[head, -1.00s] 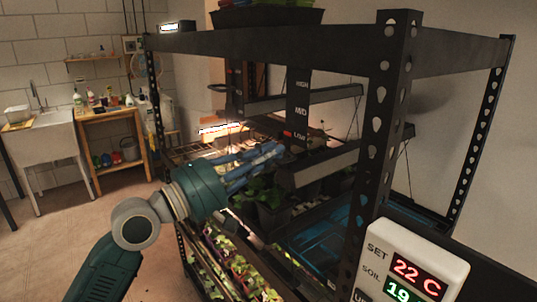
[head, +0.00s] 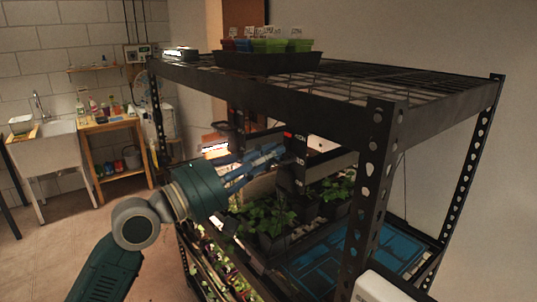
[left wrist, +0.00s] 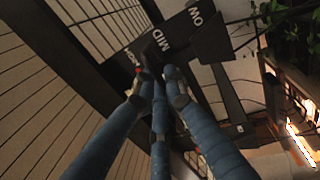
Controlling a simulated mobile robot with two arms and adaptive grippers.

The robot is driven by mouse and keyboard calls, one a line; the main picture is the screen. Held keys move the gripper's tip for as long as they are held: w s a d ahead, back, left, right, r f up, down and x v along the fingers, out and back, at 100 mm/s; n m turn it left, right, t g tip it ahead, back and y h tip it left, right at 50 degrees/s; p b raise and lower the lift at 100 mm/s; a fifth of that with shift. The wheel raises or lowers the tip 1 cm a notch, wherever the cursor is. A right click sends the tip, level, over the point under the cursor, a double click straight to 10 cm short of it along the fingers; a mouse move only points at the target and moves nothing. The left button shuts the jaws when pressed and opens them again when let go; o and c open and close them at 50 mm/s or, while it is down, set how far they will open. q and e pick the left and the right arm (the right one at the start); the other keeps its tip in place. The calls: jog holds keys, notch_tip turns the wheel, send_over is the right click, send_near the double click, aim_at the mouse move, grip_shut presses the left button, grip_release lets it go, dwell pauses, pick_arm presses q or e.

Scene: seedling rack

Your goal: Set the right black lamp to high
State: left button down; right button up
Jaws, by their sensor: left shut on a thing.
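The right black lamp (head: 331,162) hangs inside the dark metal rack as a dark bar above leafy seedlings. A dark height strip (head: 299,148) beside it carries the printed height labels. The red marker is beside the top label, HIGH; the left wrist view also shows red beside that label, with MID and LOW further along the strip (left wrist: 176,36). My left gripper (head: 280,154) reaches in from the left with its blue fingers at the strip. It is shut on a part of the lamp, mostly hidden between the fingertips. My right gripper is not in view.
The rack's front post (head: 375,190) and top beam (head: 290,103) stand close around my left arm. Seedlings (head: 262,216) and a blue tray (head: 370,245) lie below. A black planter (head: 265,62) sits on top. A white controller (head: 388,286) is at the lower right.

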pick_arm(q)
jog(key=shift+r, duration=0.4)
jog(key=c, duration=2)
grip_release()
jog(key=shift+o, duration=0.5)
jog(key=shift+f, duration=0.1)
jog(key=shift+a+f, duration=0.1)
jog(key=v, duration=1.2)
